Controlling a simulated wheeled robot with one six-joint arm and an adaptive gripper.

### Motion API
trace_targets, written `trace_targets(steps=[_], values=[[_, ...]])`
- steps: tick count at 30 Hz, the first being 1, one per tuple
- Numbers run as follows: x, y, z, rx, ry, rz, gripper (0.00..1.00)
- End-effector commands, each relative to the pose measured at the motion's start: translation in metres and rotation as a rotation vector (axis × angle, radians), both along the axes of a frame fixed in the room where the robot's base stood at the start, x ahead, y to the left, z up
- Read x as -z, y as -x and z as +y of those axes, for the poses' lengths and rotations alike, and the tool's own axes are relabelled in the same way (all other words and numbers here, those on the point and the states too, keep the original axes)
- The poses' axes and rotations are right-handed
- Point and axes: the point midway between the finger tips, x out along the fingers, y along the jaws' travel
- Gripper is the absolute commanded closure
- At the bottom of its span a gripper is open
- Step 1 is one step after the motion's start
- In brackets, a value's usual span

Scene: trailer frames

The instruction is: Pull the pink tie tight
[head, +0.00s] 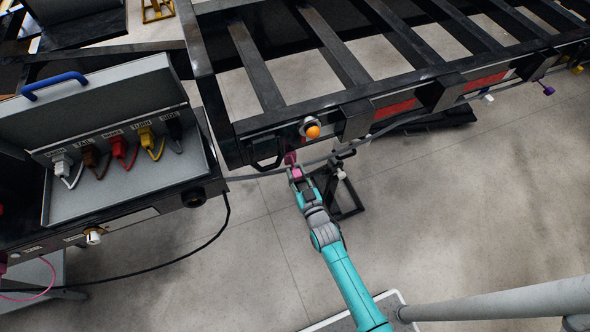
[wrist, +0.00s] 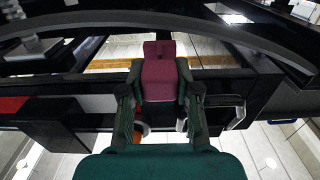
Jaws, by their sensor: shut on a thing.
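The pink tie (head: 290,157) is at the front rail of the black trailer frame (head: 225,125), below and left of an orange lamp. In the wrist view its dark pink block (wrist: 159,80) fills the space between the fingers. My gripper (head: 296,177) reaches up from below and is shut on this block, with one finger on each side. A grey cable (head: 250,177) runs along the rail close by. Whether the tie's loop sits snug around the cable is hidden.
An orange lamp (head: 313,131) sticks out just above my gripper. A black stand (head: 345,195) stands close on the right. An open box with coloured plugs (head: 90,85) is at the left. White (head: 487,98) and purple (head: 548,90) pieces hang farther right. The floor in front is mostly clear.

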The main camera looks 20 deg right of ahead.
Motion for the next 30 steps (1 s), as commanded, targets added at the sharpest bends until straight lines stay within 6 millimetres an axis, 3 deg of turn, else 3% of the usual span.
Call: trace_targets(steps=[6,14,15,18,30], values=[[0.0,0.027,0.0,0.0,0.0,0.001,1.0],[0.001,0.028,0.0,0.0,0.0,0.001,1.0],[0.001,0.028,0.0,0.0,0.0,0.001,0.61],[0.001,0.028,0.0,0.0,0.0,0.001,0.42],[0.001,0.034,0.0,0.0,0.0,0.002,0.42]])
